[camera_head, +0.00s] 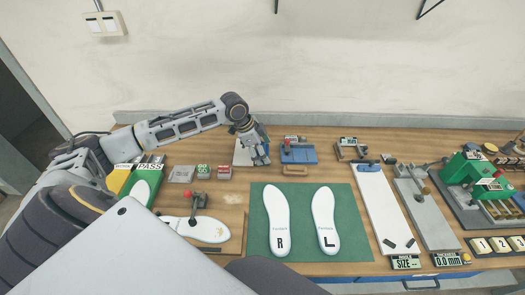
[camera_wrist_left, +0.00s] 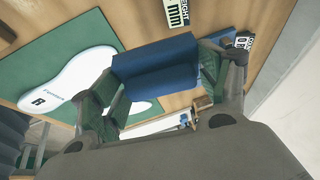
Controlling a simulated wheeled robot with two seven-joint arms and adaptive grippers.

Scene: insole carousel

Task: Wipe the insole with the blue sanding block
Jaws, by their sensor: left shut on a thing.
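My left gripper (camera_head: 258,158) hangs over the back middle of the bench, behind the green mat. In the left wrist view my left gripper (camera_wrist_left: 165,82) is shut on the blue sanding block (camera_wrist_left: 155,65), which sits between its two fingers. In the head view I cannot make out the block. The insole marked R (camera_head: 277,222) and the insole marked L (camera_head: 325,218) lie flat, side by side, on the green mat (camera_head: 258,246). A white insole (camera_wrist_left: 75,80) shows beyond the block in the left wrist view, apart from it. My right gripper is not in view.
A blue fixture (camera_head: 300,156) stands close right of the gripper. Left of the mat, another insole (camera_head: 210,229) lies on a board beside a red-knobbed tool (camera_head: 197,201). A white slanted board (camera_head: 388,212) and a green machine (camera_head: 468,170) stand right.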

